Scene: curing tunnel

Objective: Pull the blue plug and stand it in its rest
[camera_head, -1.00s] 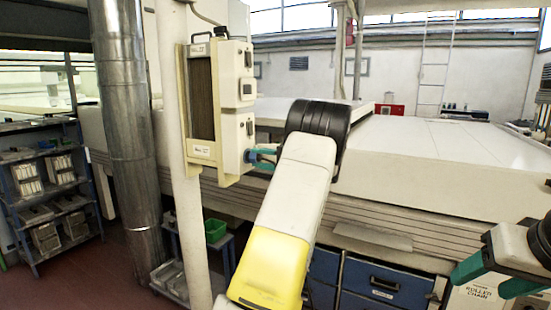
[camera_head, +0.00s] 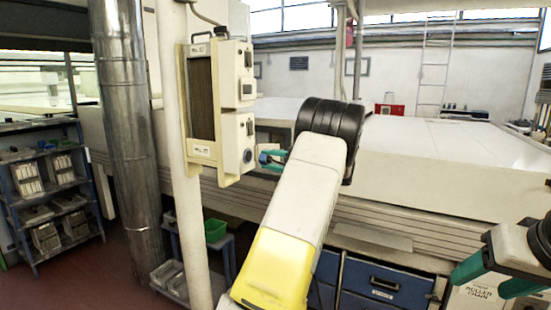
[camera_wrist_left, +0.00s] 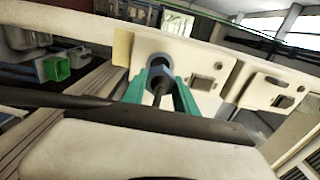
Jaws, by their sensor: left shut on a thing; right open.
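The blue plug (camera_wrist_left: 158,68) is between the teal fingertips of my left gripper (camera_wrist_left: 160,88) in the left wrist view. The gripper is shut on it, at the cream control box (camera_head: 236,95) on the post. In the head view my left gripper (camera_head: 272,158) shows just right of the box's lower part, its hand mostly hidden behind my arm. I cannot tell whether the plug is still partly in its socket. I cannot make out the rest for the plug. My right gripper (camera_head: 488,279) is open and empty at the lower right.
A pale post (camera_head: 180,200) and a metal duct (camera_head: 128,150) stand left of the box. The long cream tunnel housing (camera_head: 440,150) lies behind my arms. Blue drawers (camera_head: 370,282) are below it. Shelves (camera_head: 50,190) stand at the far left.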

